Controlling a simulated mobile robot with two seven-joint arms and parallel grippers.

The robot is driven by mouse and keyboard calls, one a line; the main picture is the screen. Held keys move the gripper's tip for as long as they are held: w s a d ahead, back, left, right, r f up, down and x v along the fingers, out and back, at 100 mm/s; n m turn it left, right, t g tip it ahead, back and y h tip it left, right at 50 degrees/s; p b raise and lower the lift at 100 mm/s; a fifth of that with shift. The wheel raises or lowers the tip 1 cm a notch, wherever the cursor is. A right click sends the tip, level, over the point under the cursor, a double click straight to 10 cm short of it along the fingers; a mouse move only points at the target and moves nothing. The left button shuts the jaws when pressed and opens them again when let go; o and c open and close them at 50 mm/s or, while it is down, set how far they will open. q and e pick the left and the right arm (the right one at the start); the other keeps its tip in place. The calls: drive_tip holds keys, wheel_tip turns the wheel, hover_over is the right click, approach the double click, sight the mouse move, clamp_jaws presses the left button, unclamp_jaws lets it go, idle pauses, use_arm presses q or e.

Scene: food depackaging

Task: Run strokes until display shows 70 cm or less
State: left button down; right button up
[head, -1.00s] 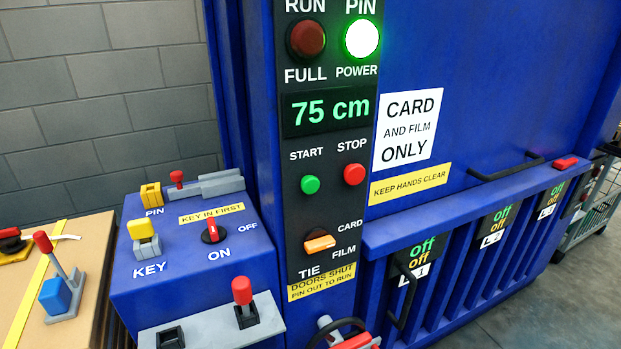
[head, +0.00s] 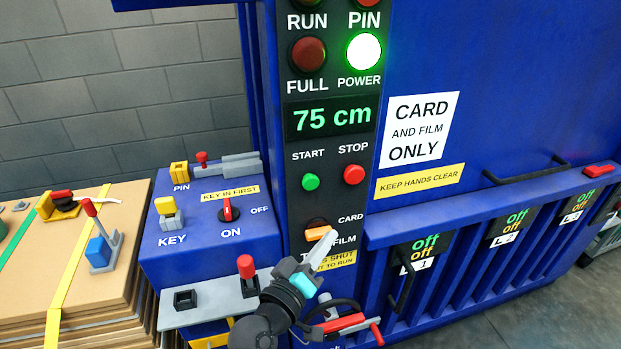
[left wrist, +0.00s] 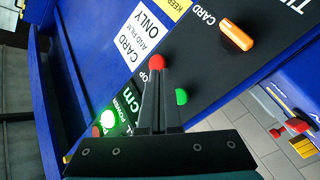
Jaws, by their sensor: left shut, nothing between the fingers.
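The blue baler's display (head: 331,117) reads 75 cm in green. Below it are the green START button (head: 310,182) and the red STOP button (head: 354,174); both also show in the left wrist view, START (left wrist: 181,96) and STOP (left wrist: 156,62). The RUN FULL lamp (head: 307,54) is dark red; the PIN POWER lamp (head: 364,51) glows white-green. My left gripper (head: 331,238) is shut and empty in front of the panel, its tips near the orange selector (head: 318,234) in the head view and below START. My right gripper is out of view.
A control box with a red key switch (head: 228,209) stands left of the panel, with a red-knobbed lever (head: 246,267) below. A strapped cardboard stack (head: 135,245) is at left. Barred doors with a black handle (head: 405,290) and "off" displays (head: 426,247) are at right.

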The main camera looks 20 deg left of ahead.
sight(310, 182)
use_arm(q)
wheel_tip(310, 182, up, 4)
drive_tip(key=shift+a+f+n+t, duration=0.1)
drive_tip(key=shift+n+t, duration=0.2)
drive_tip(key=shift+t, duration=0.1)
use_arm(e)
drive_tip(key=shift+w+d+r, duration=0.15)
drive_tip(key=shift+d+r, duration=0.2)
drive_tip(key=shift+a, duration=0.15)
use_arm(q)
drive_tip(key=w+a+b, duration=0.2)
drive_tip(key=w+a, duration=0.3)
drive_tip(key=w, duration=0.2)
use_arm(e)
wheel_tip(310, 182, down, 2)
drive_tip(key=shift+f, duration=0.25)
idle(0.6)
use_arm(q)
drive_tip(key=shift+w, duration=0.15)
idle(0.6)
drive_tip(key=shift+w+a, duration=0.25)
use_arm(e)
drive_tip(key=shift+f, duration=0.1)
